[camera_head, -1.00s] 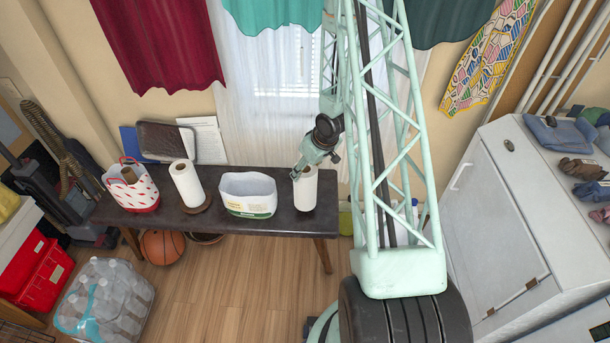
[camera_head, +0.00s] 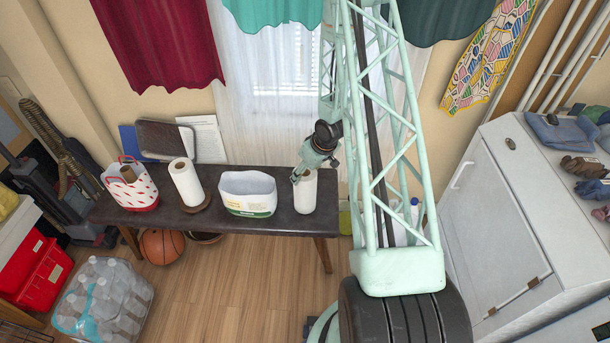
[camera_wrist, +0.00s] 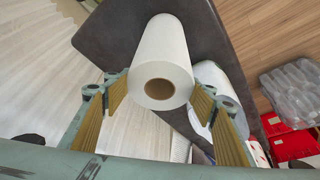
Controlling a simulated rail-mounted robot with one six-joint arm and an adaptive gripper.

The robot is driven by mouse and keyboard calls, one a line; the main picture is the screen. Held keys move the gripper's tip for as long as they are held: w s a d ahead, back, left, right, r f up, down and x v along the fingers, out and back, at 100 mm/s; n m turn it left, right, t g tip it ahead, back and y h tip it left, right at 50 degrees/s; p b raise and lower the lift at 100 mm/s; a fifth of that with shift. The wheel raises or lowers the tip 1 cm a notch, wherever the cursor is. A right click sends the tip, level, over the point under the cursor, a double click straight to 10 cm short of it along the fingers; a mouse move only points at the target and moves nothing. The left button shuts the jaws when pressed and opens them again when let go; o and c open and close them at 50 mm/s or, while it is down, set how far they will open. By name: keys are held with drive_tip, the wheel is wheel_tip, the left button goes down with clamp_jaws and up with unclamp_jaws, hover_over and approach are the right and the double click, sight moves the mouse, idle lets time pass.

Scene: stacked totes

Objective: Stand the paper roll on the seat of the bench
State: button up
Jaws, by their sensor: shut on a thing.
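The white paper roll (camera_head: 305,194) is upright at the right end of the dark bench (camera_head: 262,224). Its base is at the seat; I cannot tell whether it touches or hangs just above. In the wrist view the roll (camera_wrist: 163,50) lies between the yellow-padded fingers, its brown core end facing the camera. The bench seat (camera_wrist: 110,35) is partly hidden behind the roll there.
A white tub (camera_head: 247,208) stands just left of the held roll. Further left are another paper roll (camera_head: 187,185) on a round base and a red-and-white basket (camera_head: 132,192). Curtains hang behind. A basketball (camera_head: 161,245) and bottle pack (camera_head: 104,300) are on the floor.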

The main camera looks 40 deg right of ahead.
drive_tip(key=shift+f, duration=0.1)
idle(0.3)
drive_tip(key=o, duration=1.1)
drive_tip(key=shift+p+v, duration=1.2)
drive_tip(key=shift+v, duration=4.95)
